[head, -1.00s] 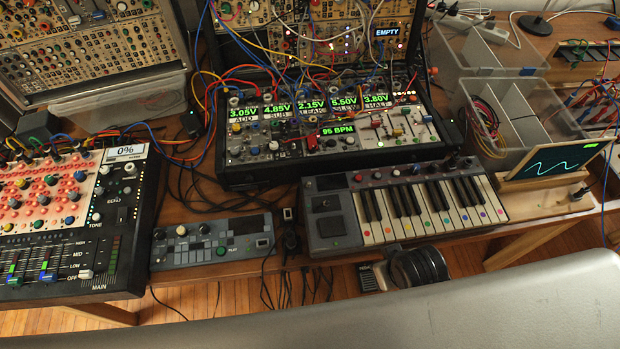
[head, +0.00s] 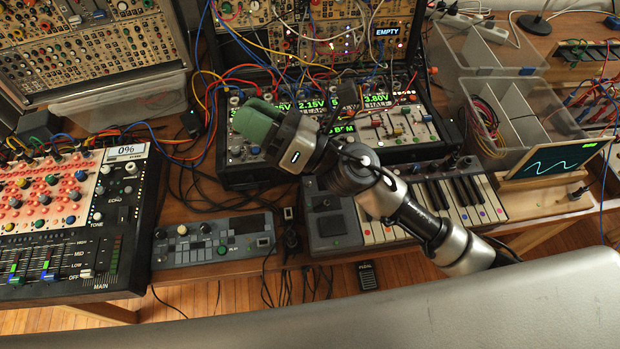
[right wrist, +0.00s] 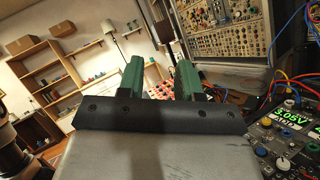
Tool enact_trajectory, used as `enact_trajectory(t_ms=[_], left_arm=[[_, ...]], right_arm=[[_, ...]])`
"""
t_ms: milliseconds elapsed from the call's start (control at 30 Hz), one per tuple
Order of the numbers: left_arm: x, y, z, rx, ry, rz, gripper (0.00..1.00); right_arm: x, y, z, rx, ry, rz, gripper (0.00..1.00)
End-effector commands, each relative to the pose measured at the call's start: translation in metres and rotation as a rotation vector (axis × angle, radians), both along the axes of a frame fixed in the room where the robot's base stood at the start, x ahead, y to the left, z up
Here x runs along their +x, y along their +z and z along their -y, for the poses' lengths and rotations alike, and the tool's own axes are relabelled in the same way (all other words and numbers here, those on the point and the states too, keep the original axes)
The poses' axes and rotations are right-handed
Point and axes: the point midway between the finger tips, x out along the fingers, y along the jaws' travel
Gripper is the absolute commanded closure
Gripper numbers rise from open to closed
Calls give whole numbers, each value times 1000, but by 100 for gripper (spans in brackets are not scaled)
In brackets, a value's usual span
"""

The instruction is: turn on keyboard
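The keyboard (head: 462,207) is small, with white and black keys and coloured dots on the white keys. It lies at the table's front edge in the head view. Its left grey panel (head: 325,228) has dark pads and a small green spot near the front. My right arm crosses above it and hides its back left part, including most of the knobs. My right gripper (head: 255,120) has green fingers and is over the synth module left of and behind the keyboard. In the right wrist view its fingers (right wrist: 160,80) are apart with nothing between them. My left gripper is out of view.
The synth module (head: 238,172) with green displays stands behind the keyboard, partly covered by my arm. A grey control box (head: 212,240) lies left, a mixer (head: 130,215) farther left. Patch cables hang around. A small oscilloscope screen (head: 550,162) and clear bins (head: 510,125) stand right.

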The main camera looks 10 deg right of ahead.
Motion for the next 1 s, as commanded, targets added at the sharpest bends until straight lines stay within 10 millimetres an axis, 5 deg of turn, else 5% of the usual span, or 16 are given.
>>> enact_trajectory(t_ms=[100,200,400,600,700,1000], left_arm=[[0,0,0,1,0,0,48],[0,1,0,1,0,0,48],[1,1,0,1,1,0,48],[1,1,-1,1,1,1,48],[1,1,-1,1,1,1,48],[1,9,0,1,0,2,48]], right_arm=[[-25,-20,-32,-364,179,423,65],[-36,-57,-37,-669,340,753,65],[-12,-132,16,-1269,718,1265,65],[27,-155,87,-1661,1031,1455,65],[35,-155,105,-1743,1110,1476,65],[38,-189,103,-1759,1137,1475,65]])
